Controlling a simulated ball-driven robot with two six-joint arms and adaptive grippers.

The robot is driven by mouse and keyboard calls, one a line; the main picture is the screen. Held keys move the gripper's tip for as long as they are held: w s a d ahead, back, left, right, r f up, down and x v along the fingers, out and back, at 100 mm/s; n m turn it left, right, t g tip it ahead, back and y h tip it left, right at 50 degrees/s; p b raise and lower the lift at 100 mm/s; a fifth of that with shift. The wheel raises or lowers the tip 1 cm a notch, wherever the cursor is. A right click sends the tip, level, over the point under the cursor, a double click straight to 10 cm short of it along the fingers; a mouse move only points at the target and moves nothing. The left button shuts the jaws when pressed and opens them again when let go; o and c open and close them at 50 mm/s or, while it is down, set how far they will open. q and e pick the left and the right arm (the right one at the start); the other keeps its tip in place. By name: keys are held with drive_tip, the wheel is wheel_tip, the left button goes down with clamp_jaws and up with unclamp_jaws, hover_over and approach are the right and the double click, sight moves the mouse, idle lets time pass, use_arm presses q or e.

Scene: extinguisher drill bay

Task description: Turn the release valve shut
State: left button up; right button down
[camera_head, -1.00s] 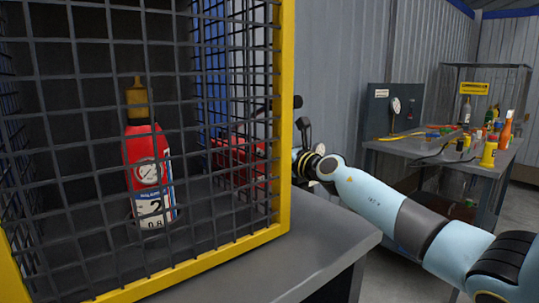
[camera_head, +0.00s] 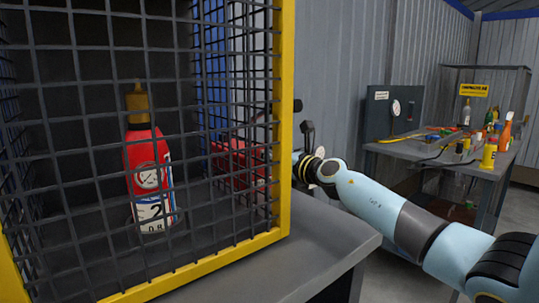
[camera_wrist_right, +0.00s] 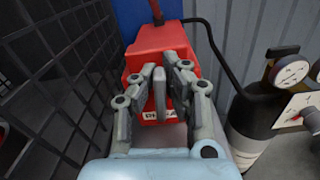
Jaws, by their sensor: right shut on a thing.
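My right gripper (camera_wrist_right: 160,92) has its fingers closed around a narrow grey upright piece (camera_wrist_right: 160,88), which looks like the release valve's lever. Behind it is a red box (camera_wrist_right: 158,50) with a white label partly covered by the fingers. In the head view the red box (camera_head: 238,162) shows through the mesh, with my right arm reaching in just right of the yellow post. My right fingertips are hard to make out there. The valve's body is mostly hidden by the gripper. My left gripper is not in view.
A mesh cage with a yellow frame (camera_head: 284,120) holds a red extinguisher (camera_head: 147,155). A black cylinder (camera_wrist_right: 255,120) with a gauge (camera_wrist_right: 291,71) stands close right of my right gripper, and dark mesh (camera_wrist_right: 60,90) runs along its left. A cluttered bench (camera_head: 400,149) stands farther right.

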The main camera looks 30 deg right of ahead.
drive_tip(key=m, duration=0.1)
drive_tip(key=m+p, duration=0.1)
drive_tip(key=m, duration=0.1)
drive_tip(key=shift+d, duration=0.3)
drive_tip(key=shift+d+f+m+p, duration=0.3)
drive_tip(key=shift+m+p, duration=0.4)
drive_tip(key=shift+m, duration=1.55)
drive_tip(key=shift+d+f+m+p, duration=0.1)
drive_tip(key=shift+f+m+p, duration=0.45)
drive_tip(key=shift+m, duration=1.65)
drive_tip(key=shift+d+f+m+p, duration=0.15)
drive_tip(key=shift+m+p, duration=0.7)
drive_tip(key=shift+m, duration=1.7)
drive_tip(key=c, duration=1.4)
unclamp_jaws()
drive_tip(key=shift+o, duration=0.2)
